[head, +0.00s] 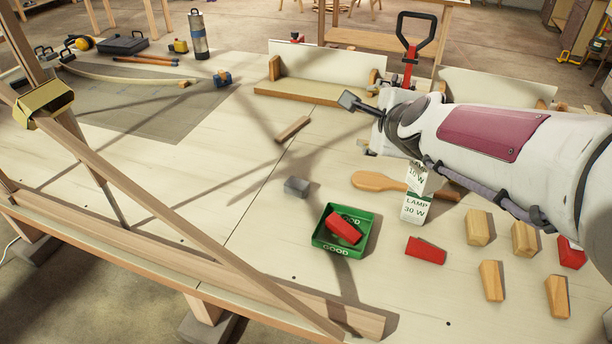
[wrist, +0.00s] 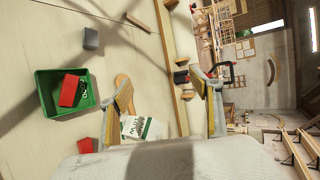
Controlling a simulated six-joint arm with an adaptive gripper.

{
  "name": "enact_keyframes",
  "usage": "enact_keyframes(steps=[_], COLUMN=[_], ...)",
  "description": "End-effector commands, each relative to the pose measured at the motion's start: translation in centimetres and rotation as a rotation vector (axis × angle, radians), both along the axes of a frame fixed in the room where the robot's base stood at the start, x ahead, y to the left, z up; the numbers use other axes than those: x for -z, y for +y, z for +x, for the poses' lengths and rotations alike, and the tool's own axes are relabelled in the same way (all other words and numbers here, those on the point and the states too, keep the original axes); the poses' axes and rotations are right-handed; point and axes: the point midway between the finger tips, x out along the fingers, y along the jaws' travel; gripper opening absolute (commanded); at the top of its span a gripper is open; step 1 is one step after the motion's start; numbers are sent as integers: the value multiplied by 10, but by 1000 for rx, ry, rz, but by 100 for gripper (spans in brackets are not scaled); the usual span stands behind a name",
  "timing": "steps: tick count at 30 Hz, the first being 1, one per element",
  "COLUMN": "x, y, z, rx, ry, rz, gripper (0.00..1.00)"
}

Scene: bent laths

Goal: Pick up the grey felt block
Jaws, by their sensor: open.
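The grey felt block (head: 297,187) lies on the pale bench top, left of and behind the green tray. In the wrist view the grey felt block (wrist: 91,38) shows at the upper left, outside the space between the fingers. My gripper (head: 352,104) is above the bench, to the right of and farther back than the block, well apart from it. In the wrist view my gripper (wrist: 161,73) has its two fingers spread wide with nothing between them gripped.
The green tray (head: 328,247) holds a red block (head: 343,228). A wooden stick (head: 292,129) lies behind the grey block. Several wooden blocks stand at right. A slanting lath (head: 180,213) crosses the left front.

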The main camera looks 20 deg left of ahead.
Motion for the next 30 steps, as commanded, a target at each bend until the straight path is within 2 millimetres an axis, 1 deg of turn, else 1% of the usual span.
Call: enact_keyframes(steps=[1, 6, 11, 15, 20, 24, 30], x=[5, 15, 29, 45, 68, 91, 129], y=[11, 38, 64, 84, 107, 124, 147], z=[8, 34, 54, 68, 81, 88, 92], rx=[25, 131, 232, 323, 429, 523, 661], ry=[12, 41, 73, 98, 125, 144, 163], rz=[41, 192, 331, 449, 577, 686, 835], gripper=[64, 64, 64, 64, 64, 64, 64])
